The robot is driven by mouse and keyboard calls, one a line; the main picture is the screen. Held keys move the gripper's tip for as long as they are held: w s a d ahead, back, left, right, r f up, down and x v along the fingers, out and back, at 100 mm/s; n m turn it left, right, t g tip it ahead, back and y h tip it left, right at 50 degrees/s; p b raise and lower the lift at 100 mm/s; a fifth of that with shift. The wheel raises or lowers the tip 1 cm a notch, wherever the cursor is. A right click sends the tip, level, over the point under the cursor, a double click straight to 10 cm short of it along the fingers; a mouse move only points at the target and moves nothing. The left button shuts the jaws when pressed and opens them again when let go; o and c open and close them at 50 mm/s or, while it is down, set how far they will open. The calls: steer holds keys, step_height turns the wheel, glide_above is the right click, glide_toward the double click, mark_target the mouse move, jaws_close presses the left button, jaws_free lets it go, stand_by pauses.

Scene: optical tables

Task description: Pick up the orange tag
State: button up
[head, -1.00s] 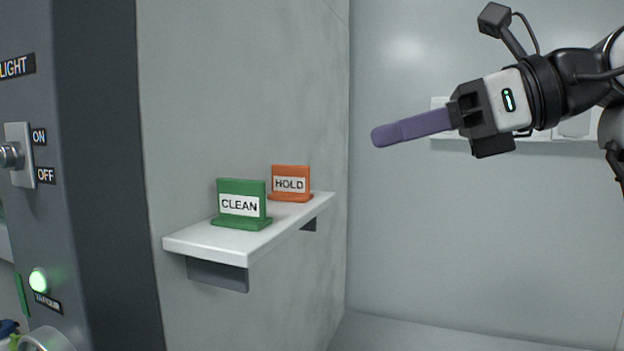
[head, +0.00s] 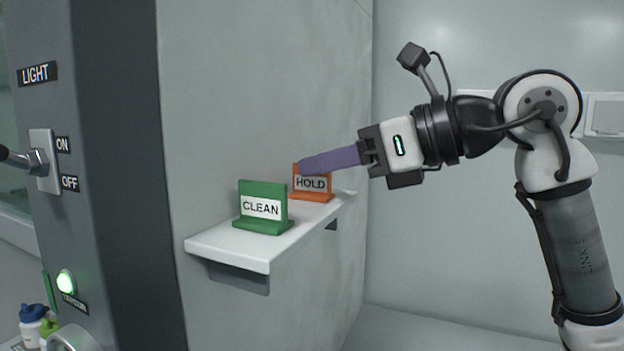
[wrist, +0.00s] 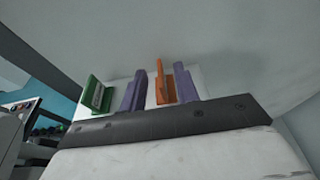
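The orange tag (head: 312,190), labelled HOLD, stands upright on a small white wall shelf (head: 228,247). My gripper (head: 305,168) is at the tag in the head view, its purple fingers covering part of the tag's top. In the wrist view the two purple fingers are apart, and the orange tag (wrist: 166,86) shows between them, nearer the right finger. I cannot tell whether that finger touches it. The green tag (head: 262,208), labelled CLEAN, stands on the shelf's nearer end; in the wrist view it is left of the fingers (wrist: 163,92).
The wall (head: 240,100) rises behind the shelf. A dark panel at left carries a LIGHT switch (head: 44,160) and a lit green lamp (head: 66,282). Bottles (head: 36,325) stand at lower left. The space right of the shelf is open apart from my arm.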

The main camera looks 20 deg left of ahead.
steer(key=x, duration=0.2)
steer(key=shift+a+f, duration=0.1)
steer(key=shift+a, duration=0.2)
jaws_close()
steer(key=shift+d, duration=0.1)
